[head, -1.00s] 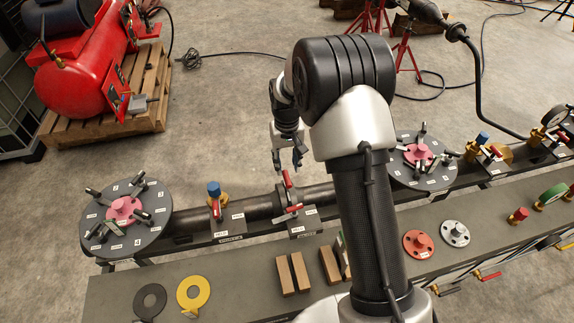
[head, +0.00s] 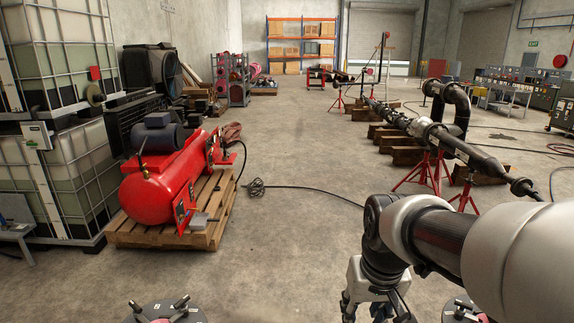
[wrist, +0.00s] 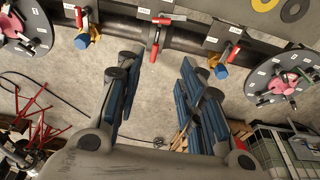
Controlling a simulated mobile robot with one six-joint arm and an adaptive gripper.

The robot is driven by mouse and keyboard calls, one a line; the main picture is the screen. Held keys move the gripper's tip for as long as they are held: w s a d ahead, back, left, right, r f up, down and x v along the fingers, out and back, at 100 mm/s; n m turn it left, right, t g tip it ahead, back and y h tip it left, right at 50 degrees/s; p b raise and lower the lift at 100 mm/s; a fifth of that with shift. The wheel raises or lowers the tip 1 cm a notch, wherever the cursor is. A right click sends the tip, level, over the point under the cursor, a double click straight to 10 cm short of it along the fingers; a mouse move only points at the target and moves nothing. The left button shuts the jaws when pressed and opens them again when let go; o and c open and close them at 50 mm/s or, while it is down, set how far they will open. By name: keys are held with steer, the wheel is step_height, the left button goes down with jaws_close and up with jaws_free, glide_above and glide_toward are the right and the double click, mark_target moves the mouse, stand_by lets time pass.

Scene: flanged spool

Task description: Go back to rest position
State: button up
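My gripper (wrist: 157,68) is open in the wrist view, with its two blue-padded fingers spread and nothing between them. Beyond the fingertips lies the dark spool pipe (wrist: 190,42), with a red-handled valve (wrist: 154,46) in the middle. A blue-capped valve (wrist: 82,41) sits to its left and another (wrist: 221,71) to its right. A round flange (wrist: 40,32) stands at each end of the pipe; the other is at the right (wrist: 262,88). In the head view my arm reaches in from the right, and the fingers are cut off at the bottom edge.
A red compressor (head: 158,188) stands on a wooden pallet (head: 160,234) at left, beside caged tanks (head: 60,175). A pipeline (head: 470,155) on red stands runs at right. A black cable (head: 310,188) lies on the floor. The middle floor is open.

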steer(key=s+r+t, duration=0.1)
steer(key=s+t, duration=0.1)
steer(key=s, duration=1.5)
steer(key=shift+r, duration=0.4)
